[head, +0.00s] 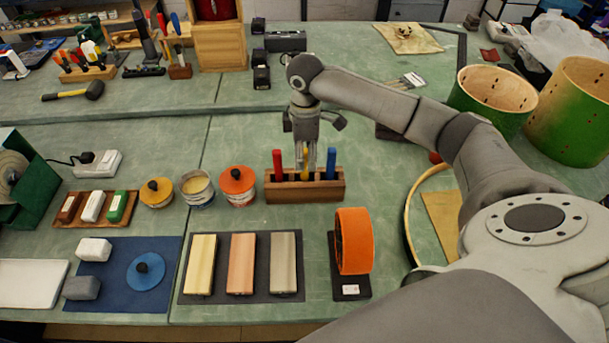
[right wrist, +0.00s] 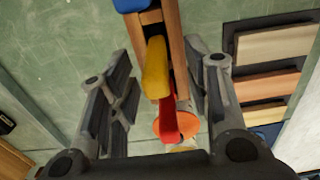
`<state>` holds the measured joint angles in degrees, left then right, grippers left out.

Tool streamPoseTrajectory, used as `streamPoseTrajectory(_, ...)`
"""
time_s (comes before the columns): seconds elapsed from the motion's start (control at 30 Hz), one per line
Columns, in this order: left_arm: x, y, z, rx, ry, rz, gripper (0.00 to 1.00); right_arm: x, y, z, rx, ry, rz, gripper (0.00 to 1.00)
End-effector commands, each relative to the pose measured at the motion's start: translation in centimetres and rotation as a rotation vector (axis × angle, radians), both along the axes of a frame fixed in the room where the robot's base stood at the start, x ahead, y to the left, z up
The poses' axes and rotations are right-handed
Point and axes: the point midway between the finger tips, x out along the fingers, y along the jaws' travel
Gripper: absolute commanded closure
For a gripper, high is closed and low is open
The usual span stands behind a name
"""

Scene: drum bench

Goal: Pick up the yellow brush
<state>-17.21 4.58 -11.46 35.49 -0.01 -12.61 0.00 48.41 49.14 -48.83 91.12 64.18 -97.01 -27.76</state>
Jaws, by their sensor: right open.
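The yellow brush (head: 305,160) stands in the middle of a wooden holder (head: 305,194), between a red brush (head: 278,163) and a blue brush (head: 331,162). My right gripper (head: 307,143) is above and behind the holder, pointing down over it. In the right wrist view the yellow handle (right wrist: 155,70) lies between the two open fingers of my right gripper (right wrist: 162,85), with a gap on each side. The red handle (right wrist: 169,113) and part of the blue one (right wrist: 130,5) also show there. The brushes' lower ends are hidden in the holder. My left gripper is not in view.
An orange roll (head: 354,241) stands in front right. Three coloured blocks lie on a dark mat (head: 220,297) in front. Green drum shells (head: 573,110) stand at the right. The bench behind the holder is mostly clear.

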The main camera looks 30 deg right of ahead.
Motion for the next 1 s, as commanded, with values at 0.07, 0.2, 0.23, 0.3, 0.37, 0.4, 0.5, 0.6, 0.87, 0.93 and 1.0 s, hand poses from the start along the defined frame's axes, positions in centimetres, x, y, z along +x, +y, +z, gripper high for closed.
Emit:
streamPoseTrajectory(0.07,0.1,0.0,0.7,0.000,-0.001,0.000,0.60,0.0,0.0,-0.7,-0.001,0.006,-0.001,0.55)
streamPoseTrajectory(0.2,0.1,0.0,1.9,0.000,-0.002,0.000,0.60,0.2,0.0,-2.9,0.000,0.006,0.000,0.55)
streamPoseTrajectory(0.23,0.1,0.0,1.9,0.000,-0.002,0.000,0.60,0.2,0.0,-3.4,0.000,0.006,0.000,0.55)
streamPoseTrajectory(0.3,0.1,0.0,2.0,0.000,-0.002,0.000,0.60,0.3,0.0,-4.2,-0.001,0.003,0.000,0.55)
streamPoseTrajectory(0.37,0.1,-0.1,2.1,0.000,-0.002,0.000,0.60,0.2,-0.1,-4.7,-0.002,0.002,-0.001,0.55)
streamPoseTrajectory(0.4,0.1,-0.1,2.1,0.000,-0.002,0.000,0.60,0.3,-0.1,-4.9,-0.002,0.001,0.000,0.55)
streamPoseTrajectory(0.5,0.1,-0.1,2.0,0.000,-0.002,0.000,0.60,0.3,-0.1,-5.0,-0.001,0.000,0.000,0.55)
streamPoseTrajectory(0.6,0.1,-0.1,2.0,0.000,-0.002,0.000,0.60,0.3,0.0,-5.0,-0.001,0.001,0.000,0.55)
streamPoseTrajectory(0.87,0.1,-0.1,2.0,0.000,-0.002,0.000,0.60,0.3,0.0,-5.0,-0.001,0.001,0.000,0.86)
streamPoseTrajectory(0.93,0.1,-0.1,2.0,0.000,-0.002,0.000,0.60,0.3,0.0,-5.0,-0.001,0.001,0.000,0.94)
streamPoseTrajectory(1.0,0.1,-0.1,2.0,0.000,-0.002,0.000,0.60,0.3,0.0,-5.0,-0.001,0.001,0.000,0.94)
